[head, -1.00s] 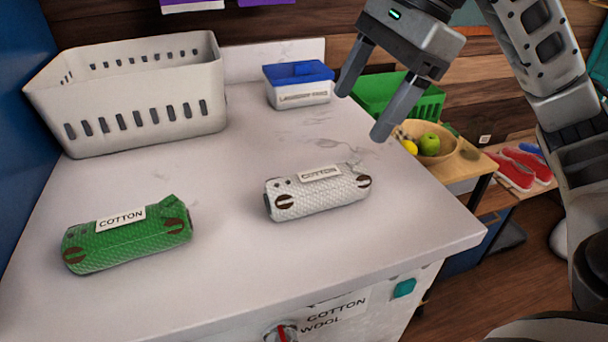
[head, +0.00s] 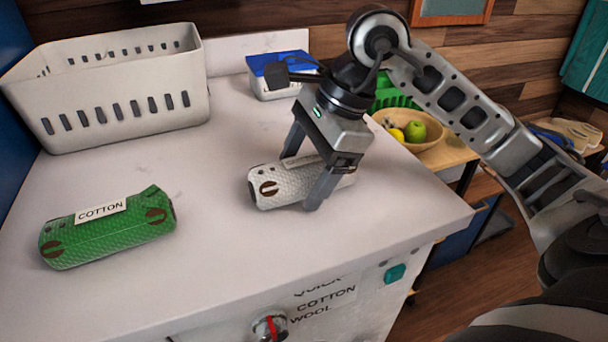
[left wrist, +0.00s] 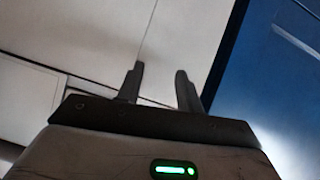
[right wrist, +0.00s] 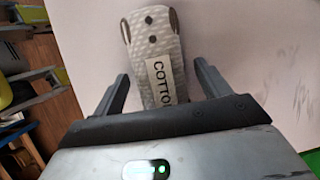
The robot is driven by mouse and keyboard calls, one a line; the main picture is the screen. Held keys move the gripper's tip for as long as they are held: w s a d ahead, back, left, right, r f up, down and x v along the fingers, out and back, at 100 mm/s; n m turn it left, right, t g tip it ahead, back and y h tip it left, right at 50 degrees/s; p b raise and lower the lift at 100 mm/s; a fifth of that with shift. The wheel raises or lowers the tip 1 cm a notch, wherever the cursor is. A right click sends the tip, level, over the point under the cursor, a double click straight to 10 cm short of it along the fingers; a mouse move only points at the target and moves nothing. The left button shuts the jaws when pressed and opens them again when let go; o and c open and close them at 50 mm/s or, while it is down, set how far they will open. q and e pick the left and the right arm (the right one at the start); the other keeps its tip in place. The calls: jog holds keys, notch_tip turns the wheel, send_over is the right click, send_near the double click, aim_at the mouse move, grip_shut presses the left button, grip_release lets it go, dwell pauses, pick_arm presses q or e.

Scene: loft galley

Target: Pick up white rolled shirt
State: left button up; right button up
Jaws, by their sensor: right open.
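The white rolled shirt (head: 268,186) lies on the white worktop in the head view, with a COTTON label and dark round marks. My right gripper (head: 301,180) is over it, with one finger on the far side and one on the near side. In the right wrist view the shirt (right wrist: 155,50) lies lengthwise between the open fingers, with a gap on each side; its near end is hidden by the gripper body. My left gripper (left wrist: 160,82) shows only in the left wrist view, its fingers apart and empty, facing pale panels.
A green rolled shirt (head: 110,232) lies to the left on the worktop (head: 215,265). A white slotted basket (head: 120,105) stands at the back left, and a blue-lidded box (head: 270,88) behind my right gripper. A fruit bowl (head: 435,130) is beyond the right edge.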

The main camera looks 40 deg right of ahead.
jog(key=c, duration=1.2)
jog(key=shift+o, duration=0.2)
jog(key=shift+r, duration=0.1)
